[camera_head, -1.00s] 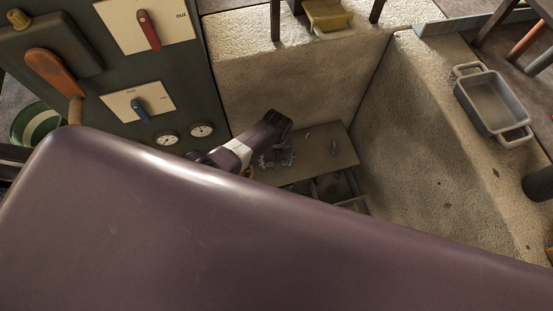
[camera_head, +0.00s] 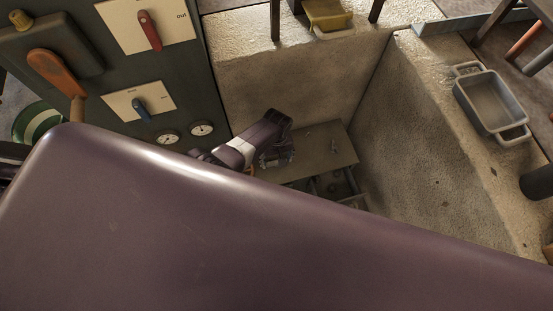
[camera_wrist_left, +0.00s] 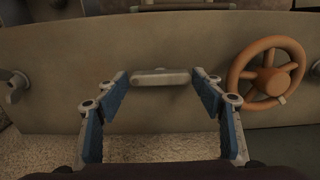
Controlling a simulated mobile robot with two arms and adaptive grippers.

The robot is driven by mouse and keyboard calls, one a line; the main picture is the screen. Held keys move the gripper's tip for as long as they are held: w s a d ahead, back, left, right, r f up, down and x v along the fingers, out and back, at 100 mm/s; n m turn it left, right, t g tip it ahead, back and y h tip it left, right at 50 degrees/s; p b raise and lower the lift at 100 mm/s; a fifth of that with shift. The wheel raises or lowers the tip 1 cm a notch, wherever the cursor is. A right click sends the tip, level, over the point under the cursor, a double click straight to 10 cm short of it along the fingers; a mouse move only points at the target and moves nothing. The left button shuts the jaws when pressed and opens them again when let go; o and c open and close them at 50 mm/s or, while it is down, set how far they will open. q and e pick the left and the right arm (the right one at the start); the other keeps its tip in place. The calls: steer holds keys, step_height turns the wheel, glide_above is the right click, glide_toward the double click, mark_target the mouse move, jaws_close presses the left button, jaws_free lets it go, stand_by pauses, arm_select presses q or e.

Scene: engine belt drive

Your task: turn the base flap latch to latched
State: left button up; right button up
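In the head view a flat grey-brown flap (camera_head: 325,150) lies low in the stone pit, with small fittings on it too small to make out. My left gripper (camera_head: 276,160) is over the flap's left part. In the left wrist view the flap (camera_wrist_left: 120,50) fills the middle, with a grey bar-shaped handle (camera_wrist_left: 160,77) on it. My left gripper (camera_wrist_left: 163,108) is open, its blue-padded fingers to either side of the handle's line and apart from it. A small grey turn-piece (camera_wrist_left: 15,86) sits at the flap's left end. I cannot tell which fitting is the latch. My right gripper is out of view.
An orange handwheel (camera_wrist_left: 267,74) stands close to the right finger. Pit walls (camera_head: 415,130) enclose the flap. A control panel (camera_head: 175,75) with red and blue levers stands at left, and a grey tray (camera_head: 492,102) sits on the right ledge. My own purple body hides the foreground.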

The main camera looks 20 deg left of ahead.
mark_target(276, 161)
arm_select(q)
steer(key=shift+o, duration=1.3)
step_height(276, 161, up, 12)
stand_by(0.4)
